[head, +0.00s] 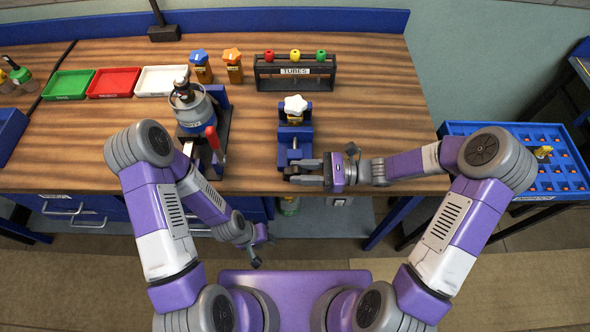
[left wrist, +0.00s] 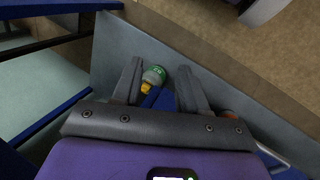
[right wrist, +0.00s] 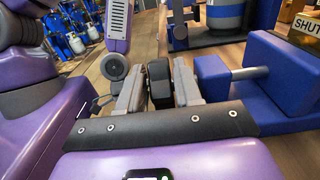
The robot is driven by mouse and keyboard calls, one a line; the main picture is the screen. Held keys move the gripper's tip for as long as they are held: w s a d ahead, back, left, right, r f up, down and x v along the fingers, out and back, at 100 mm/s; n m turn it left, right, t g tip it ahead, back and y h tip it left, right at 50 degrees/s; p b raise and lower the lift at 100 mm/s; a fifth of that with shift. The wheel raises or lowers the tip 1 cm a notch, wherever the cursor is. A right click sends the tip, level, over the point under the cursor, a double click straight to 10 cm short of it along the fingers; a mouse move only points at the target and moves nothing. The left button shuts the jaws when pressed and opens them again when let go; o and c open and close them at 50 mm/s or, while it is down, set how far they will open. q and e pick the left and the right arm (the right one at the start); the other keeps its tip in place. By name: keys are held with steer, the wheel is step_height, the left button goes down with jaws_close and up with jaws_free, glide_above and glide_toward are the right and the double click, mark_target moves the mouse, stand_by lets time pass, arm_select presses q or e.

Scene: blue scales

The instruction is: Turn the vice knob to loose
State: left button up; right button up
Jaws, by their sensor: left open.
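The blue vice (head: 295,146) stands near the front edge of the bench. Its dark knob (right wrist: 160,82) sits at the front end, between the fingers of my right gripper (right wrist: 158,92). Both fingers appear to press on it, from either side; in the head view the right gripper (head: 303,172) reaches in from the right. In the right wrist view a blue jaw (right wrist: 213,77) and a metal screw rod (right wrist: 250,73) show beside the fingers. A white star-shaped handle (head: 295,104) is at the vice's back. My left gripper (head: 257,250) hangs open and empty in front of the bench.
A grey pot device with a red lever (head: 212,138) stands left of the vice. A tube rack (head: 295,72) is behind it. A yellow sign reading SHUT (right wrist: 306,24) is beyond the vice. A green-capped bottle (left wrist: 154,75) is under the bench. A blue crate (head: 515,160) stands right.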

mark_target(287, 170)
steer(key=shift+a, duration=0.85)
jaws_close()
steer(key=shift+r+h+p, duration=0.2)
steer(key=shift+h+p, duration=0.3)
steer(key=shift+p, duration=0.25)
steer(key=h+p, duration=0.3)
steer(key=p, duration=0.2)
steer(key=a+h+p, duration=0.1)
steer(key=h+p, duration=0.3)
steer(key=p, duration=0.1)
steer(key=shift+p, duration=0.3)
steer(key=h+p, duration=0.2)
steer(key=p, duration=0.1)
steer(key=h+p, duration=0.2)
steer(key=p, duration=0.2)
steer(key=f+h+p, duration=0.1)
steer(key=h+p, duration=0.1)
steer(key=p, duration=0.2)
steer(key=shift+a+h, duration=0.3)
steer(key=shift+h, duration=0.1)
steer(key=shift+w+f+h+p, duration=0.1)
steer(key=shift+f+h+p, duration=0.2)
steer(key=shift+h+p, duration=0.8)
steer(key=shift+f+h, duration=0.3)
steer(key=shift+h, duration=1.3)
